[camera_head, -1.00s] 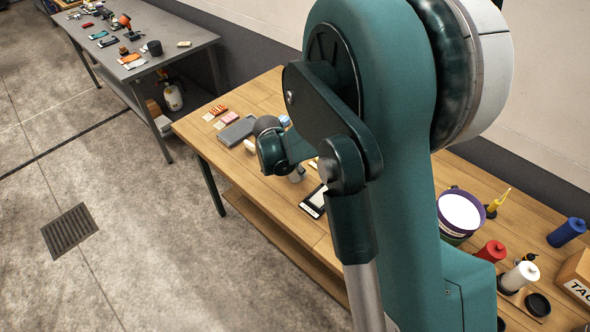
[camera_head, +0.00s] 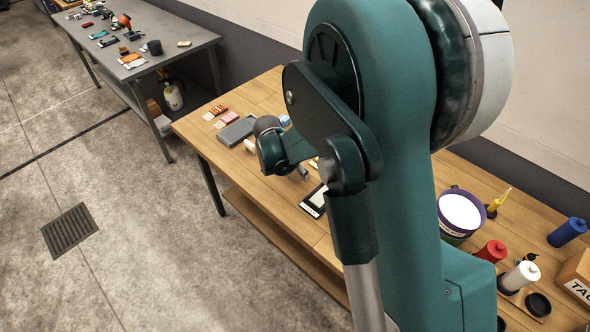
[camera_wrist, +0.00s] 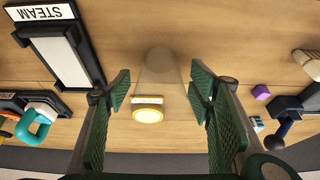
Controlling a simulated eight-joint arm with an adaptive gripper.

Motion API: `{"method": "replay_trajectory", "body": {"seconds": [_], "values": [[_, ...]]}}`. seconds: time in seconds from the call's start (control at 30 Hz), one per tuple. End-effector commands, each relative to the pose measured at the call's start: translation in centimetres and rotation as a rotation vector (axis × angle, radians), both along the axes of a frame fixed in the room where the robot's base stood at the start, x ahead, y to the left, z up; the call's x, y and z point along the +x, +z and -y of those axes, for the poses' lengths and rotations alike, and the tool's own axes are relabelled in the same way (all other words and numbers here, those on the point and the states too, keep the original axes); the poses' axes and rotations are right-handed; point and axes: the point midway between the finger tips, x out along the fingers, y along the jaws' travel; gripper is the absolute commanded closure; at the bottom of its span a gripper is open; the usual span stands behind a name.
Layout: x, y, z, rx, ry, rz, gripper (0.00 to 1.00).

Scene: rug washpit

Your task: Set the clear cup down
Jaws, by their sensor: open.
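The clear cup (camera_wrist: 160,67) is a faint, see-through shape on the wooden table in the wrist view. My gripper (camera_wrist: 160,88) is open, with a green-padded finger on each side and a gap between each finger and the cup. The cup lies just beyond the fingertips, around the middle of the gap. In the head view my arm hides most of the gripper, and I cannot make out the cup there.
In the head view, a purple-rimmed bucket (camera_head: 460,212) and bottles stand at the table's right.

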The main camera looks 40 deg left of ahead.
Motion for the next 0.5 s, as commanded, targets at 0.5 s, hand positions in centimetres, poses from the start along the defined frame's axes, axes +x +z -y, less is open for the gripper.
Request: {"method": "replay_trajectory", "body": {"seconds": [0.5], "values": [[-1.9,4.6,0.0,0.001,0.001,0.0,0.47]]}}
